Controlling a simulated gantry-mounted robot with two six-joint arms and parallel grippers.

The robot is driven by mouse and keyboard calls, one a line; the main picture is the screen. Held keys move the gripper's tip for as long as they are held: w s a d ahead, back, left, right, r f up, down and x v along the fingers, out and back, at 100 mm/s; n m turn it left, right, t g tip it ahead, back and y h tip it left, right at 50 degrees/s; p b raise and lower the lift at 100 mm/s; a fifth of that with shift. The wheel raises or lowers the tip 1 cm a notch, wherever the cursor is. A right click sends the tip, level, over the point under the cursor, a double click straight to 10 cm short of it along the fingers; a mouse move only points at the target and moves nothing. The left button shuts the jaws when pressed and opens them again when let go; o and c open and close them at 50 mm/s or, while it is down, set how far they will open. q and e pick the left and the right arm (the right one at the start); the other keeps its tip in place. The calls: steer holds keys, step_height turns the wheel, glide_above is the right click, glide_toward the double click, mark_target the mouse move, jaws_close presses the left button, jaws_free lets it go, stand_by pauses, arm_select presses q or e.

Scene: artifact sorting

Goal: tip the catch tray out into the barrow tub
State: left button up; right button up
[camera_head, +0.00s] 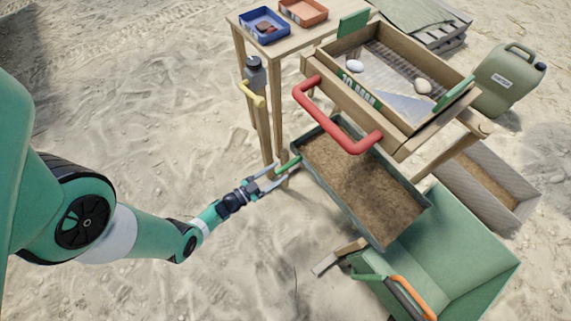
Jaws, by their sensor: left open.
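The catch tray (407,243) is a long grey-green tray under the sieve box, filled with brown soil. A short green handle (291,162) sticks out from its left side. My left gripper (284,171) is open at this handle, its fingers close around or beside it; I cannot tell whether they touch it. The green barrow tub (480,262) stands at the lower right, below the tray's near end, and its visible inside looks empty. My right gripper is not in view.
The sieve box (400,137) with a red handle (350,140) and two pale lumps sits above the tray. A wooden table (291,38) holds blue (264,22) and orange (303,9) trays. A jerrycan (508,80) stands right. Sand at left is clear.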

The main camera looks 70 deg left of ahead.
mark_target(286, 166)
arm_select(q)
steer(key=x, duration=0.4)
steer(key=shift+w+b, duration=0.25)
steer(key=shift+b, duration=0.15)
jaws_close()
stand_by(1.0)
